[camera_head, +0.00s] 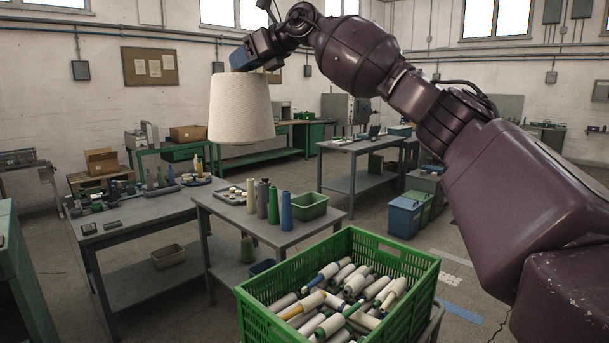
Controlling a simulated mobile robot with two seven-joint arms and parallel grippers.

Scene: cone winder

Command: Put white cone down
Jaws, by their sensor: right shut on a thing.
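A large white cone (240,108) of yarn hangs upright in the air, narrow end up, left of the picture's middle. My right gripper (245,60) is shut on the cone's top from above; its fingertips are partly hidden there. My right arm comes in from the right and reaches across the upper part of the view. In the picture the cone shows above a grey table (258,232) and clear of it. My left gripper is not in view.
A green crate (263,322) full of bobbins stands in front. The grey table carries upright grey and blue tubes (286,211), a shallow tray (233,195) and a green bin (308,206). Another table (135,228) at the left holds small items. Blue bins (404,216) stand on the floor at right.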

